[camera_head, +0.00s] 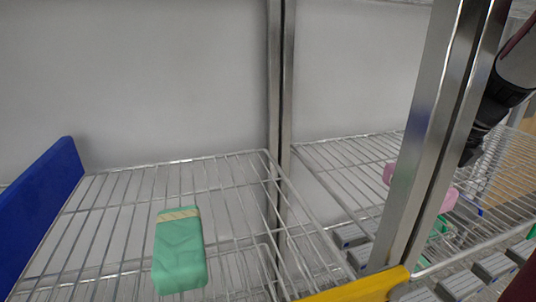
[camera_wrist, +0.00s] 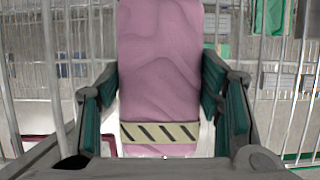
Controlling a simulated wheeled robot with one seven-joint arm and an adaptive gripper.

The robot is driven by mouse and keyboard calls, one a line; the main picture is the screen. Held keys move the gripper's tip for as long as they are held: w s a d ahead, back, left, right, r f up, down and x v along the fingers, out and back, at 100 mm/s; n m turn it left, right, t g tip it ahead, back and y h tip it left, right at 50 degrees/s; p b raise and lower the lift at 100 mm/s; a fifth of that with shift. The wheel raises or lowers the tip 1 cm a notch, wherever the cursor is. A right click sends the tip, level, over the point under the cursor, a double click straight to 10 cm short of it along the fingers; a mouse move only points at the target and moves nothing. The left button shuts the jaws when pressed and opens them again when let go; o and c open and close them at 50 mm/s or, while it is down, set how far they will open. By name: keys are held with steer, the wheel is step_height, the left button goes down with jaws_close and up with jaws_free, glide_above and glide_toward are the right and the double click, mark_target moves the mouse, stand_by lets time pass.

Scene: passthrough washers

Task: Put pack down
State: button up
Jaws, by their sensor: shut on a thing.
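A pink pack (camera_wrist: 160,60) with a striped cream band fills the middle of the wrist view. My gripper (camera_wrist: 159,92) is shut on it, one green-padded finger on each side. In the head view the pink pack (camera_head: 449,200) shows on both sides of a metal post that hides its middle. My gripper (camera_head: 472,150) is partly hidden there too. Wire shelving lies below the pack; I cannot tell whether the pack touches it. A green pack (camera_head: 180,255) with a cream band lies on the left wire shelf (camera_head: 110,190), apart from my gripper.
Metal posts (camera_head: 281,90) (camera_head: 430,130) stand between the shelf sections. A blue divider (camera_head: 40,210) edges the left shelf and a yellow piece (camera_head: 365,288) is at the front. Several grey blocks (camera_head: 492,266) lie low on the right. The left shelf has bare room around the green pack.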

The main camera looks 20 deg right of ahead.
steer(key=shift+f, duration=0.55)
steer(key=shift+f, duration=0.1)
steer(key=o, duration=1.4)
steer(key=shift+f, duration=0.1)
steer(key=shift+c, duration=0.2)
steer(key=p+v, duration=0.2)
steer(key=v, duration=0.5)
steer(key=shift+s+r, duration=0.1)
steer(key=shift+r, duration=0.3)
steer(key=shift+s, duration=0.15)
